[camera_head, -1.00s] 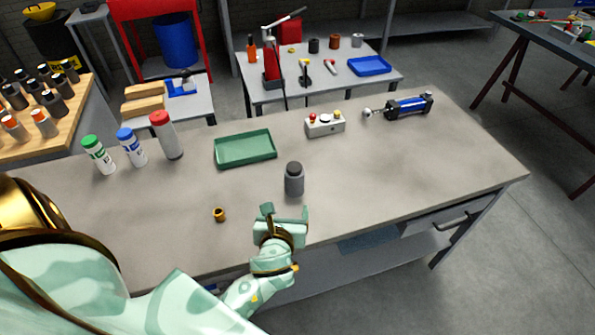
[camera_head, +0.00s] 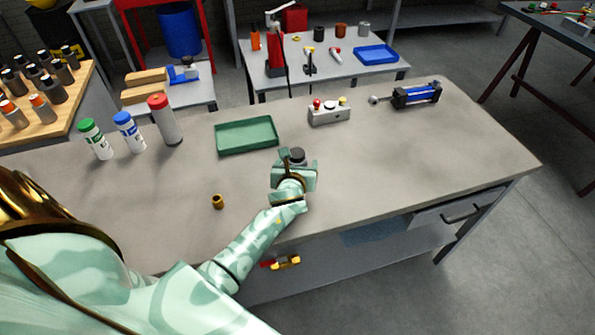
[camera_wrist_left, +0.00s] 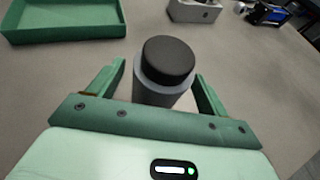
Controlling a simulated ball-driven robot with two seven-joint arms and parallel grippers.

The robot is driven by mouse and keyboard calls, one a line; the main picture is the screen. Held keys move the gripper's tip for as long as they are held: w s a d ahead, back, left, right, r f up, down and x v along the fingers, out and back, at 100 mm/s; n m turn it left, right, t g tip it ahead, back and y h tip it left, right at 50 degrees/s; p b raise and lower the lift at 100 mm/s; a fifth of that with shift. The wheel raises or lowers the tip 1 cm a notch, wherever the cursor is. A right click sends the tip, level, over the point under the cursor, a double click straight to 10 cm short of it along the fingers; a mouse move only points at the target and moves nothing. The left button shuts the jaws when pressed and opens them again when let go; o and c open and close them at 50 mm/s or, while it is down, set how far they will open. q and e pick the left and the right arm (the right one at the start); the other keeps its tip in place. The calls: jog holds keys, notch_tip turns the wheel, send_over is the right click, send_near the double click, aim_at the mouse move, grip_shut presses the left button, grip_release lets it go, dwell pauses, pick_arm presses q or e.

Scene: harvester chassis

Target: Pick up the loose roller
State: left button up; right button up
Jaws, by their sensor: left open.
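The loose roller (camera_head: 298,154) is a grey cylinder with a dark cap, standing upright on the grey bench. My left gripper (camera_head: 292,162) is at it and covers most of its body in the head view. In the left wrist view the roller (camera_wrist_left: 165,72) stands between the two green fingers of my left gripper (camera_wrist_left: 160,85). The fingers are open, one on each side, with a gap visible on the left; whether the right finger touches is hard to tell. My right gripper does not show.
A green tray (camera_head: 246,151) lies just behind and left of the roller. A button box (camera_head: 329,117) and a blue-black cylinder (camera_head: 416,96) are further back right. A small brass bushing (camera_head: 218,202) lies left of my arm. Three bottles (camera_head: 165,120) stand at the left. The bench's right side is clear.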

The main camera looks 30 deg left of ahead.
pick_arm(q)
jog(key=shift+w+a+f, duration=0.15)
jog(key=shift+w+f, duration=0.05)
jog(key=shift+w, duration=0.2)
jog(key=shift+s+r, duration=0.1)
jog(key=shift+c, duration=0.9)
jog(key=c, duration=1)
jog(key=shift+c, duration=1.3)
jog(key=shift+r, duration=0.1)
